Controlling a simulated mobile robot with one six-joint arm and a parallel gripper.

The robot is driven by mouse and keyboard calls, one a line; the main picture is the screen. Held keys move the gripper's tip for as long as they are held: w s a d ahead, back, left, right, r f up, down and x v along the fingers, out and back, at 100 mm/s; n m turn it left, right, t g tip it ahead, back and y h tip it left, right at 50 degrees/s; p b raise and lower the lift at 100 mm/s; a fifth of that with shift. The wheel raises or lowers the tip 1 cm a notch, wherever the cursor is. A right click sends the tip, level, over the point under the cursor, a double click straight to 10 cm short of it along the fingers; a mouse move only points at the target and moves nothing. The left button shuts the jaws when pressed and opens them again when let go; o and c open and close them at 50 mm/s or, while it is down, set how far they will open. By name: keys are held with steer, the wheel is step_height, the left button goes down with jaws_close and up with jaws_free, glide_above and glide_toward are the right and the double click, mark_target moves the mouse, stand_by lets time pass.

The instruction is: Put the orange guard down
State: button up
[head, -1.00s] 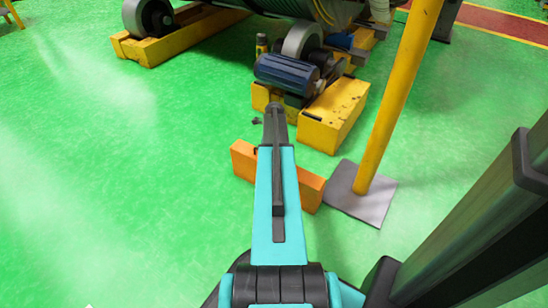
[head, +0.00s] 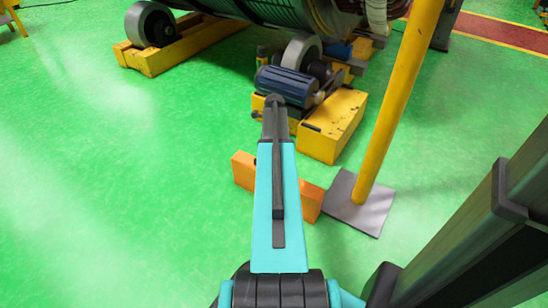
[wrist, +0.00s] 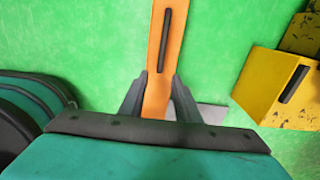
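The orange guard (head: 311,202) is a long flat orange bar with a dark slot. In the head view my arm crosses in front of its middle, and its two ends show on either side. In the wrist view the guard (wrist: 165,50) runs up between the two grey fingers of my gripper (wrist: 160,85). The fingers lie close against both its sides, so the gripper looks shut on it. In the head view the guard appears at or just above the green floor; I cannot tell whether it touches. My gripper is hidden behind my arm there.
A yellow post (head: 397,105) stands on a grey floor plate (head: 345,208) just right of the guard. A yellow roller stand (head: 335,125) with a blue motor (head: 287,84) is beyond it. Green floor (head: 120,180) is open on the left.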

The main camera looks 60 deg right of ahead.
step_height(320, 180, up, 2)
steer(key=shift+r, duration=0.15)
stand_by(0.8)
steer(key=w+a+f+n+g, duration=0.1)
steer(key=w+a+f+n, duration=0.1)
steer(key=a+f+n, duration=0.65)
steer(key=w+a+f+n+y, duration=0.1)
steer(key=w+a+f+n, duration=0.15)
steer(key=a, duration=1.05)
steer(key=w+a+f+n+g, duration=0.1)
steer(key=w+a+f+n, duration=0.1)
steer(key=a+f+n, duration=0.65)
steer(key=s+a+f+n+g, duration=0.1)
steer(key=s+a+f+n, duration=0.1)
steer(key=s+a+n, duration=0.3)
steer(key=s+a+f+n+g, duration=0.1)
steer(key=s+a+n, duration=0.5)
steer(key=a, duration=0.8)
steer(key=s+a+f+n+h, duration=0.1)
steer(key=s+a+f+n, duration=0.2)
steer(key=a, duration=0.6)
steer(key=s+n, duration=0.2)
steer(key=s, duration=0.1)
steer(key=shift+a+f+g, duration=0.2)
steer(key=shift+a+g, duration=0.05)
steer(key=shift+g, duration=0.15)
steer(key=shift+s+r+n+p, duration=0.15)
steer(key=shift+n+p, duration=0.1)
steer(key=shift+p, duration=0.15)
